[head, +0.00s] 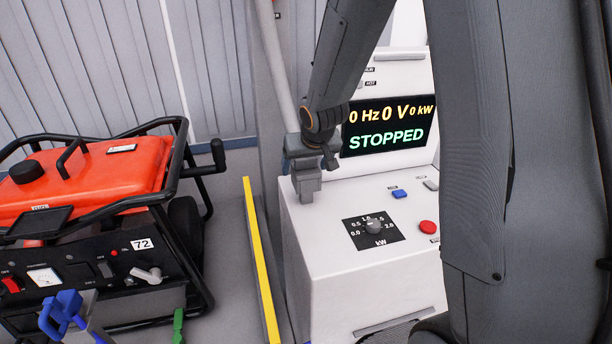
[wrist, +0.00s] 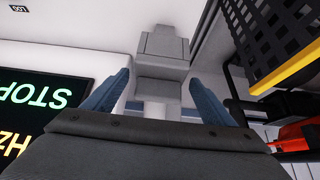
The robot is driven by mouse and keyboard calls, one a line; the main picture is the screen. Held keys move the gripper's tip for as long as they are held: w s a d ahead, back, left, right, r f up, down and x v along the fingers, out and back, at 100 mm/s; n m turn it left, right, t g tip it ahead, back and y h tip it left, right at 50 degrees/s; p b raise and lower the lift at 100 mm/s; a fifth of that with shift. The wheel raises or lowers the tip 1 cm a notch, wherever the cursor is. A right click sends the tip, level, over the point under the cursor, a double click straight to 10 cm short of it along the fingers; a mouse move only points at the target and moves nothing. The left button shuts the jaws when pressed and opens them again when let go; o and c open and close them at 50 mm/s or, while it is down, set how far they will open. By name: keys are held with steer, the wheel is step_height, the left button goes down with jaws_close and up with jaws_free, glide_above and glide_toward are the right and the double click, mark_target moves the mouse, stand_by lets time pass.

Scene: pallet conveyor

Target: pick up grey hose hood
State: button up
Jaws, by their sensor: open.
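The grey hose hood (head: 304,150) is a blocky grey piece at the lower end of a pale hose (head: 278,65), at the upper left of the white console. In the wrist view the hood (wrist: 160,52) shows as stepped grey blocks ahead of my gripper. My gripper (wrist: 156,82) is open, with its blue fingers spread to either side of the hood's lower part in the picture. I cannot tell whether either finger touches it. In the head view my arm comes down from above beside the hood, and its fingers are hard to make out.
The white console (head: 335,260) has a screen (head: 385,126) reading STOPPED, a dial (head: 374,227) and a red button (head: 428,227). A red generator (head: 85,170) in a black frame stands at left. A yellow strip (head: 260,260) runs between them. A dark yellow-edged grid (wrist: 285,35) shows in the wrist view.

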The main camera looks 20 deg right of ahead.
mark_target(304, 170)
steer(key=b+x, duration=0.2)
steer(key=x, duration=0.2)
steer(key=shift+f, duration=0.1)
steer(key=c, duration=1.4)
steer(key=shift+o, duration=0.2)
steer(key=shift+r, duration=0.25)
step_height(304, 170, up, 8)
steer(key=p, duration=0.8)
steer(key=shift+f+p, duration=0.2)
steer(key=shift+p, duration=0.15)
steer(key=shift+w+r+b, duration=0.1)
steer(key=shift+r+b, duration=0.25)
steer(key=shift+r, duration=0.05)
step_height(304, 170, up, 9)
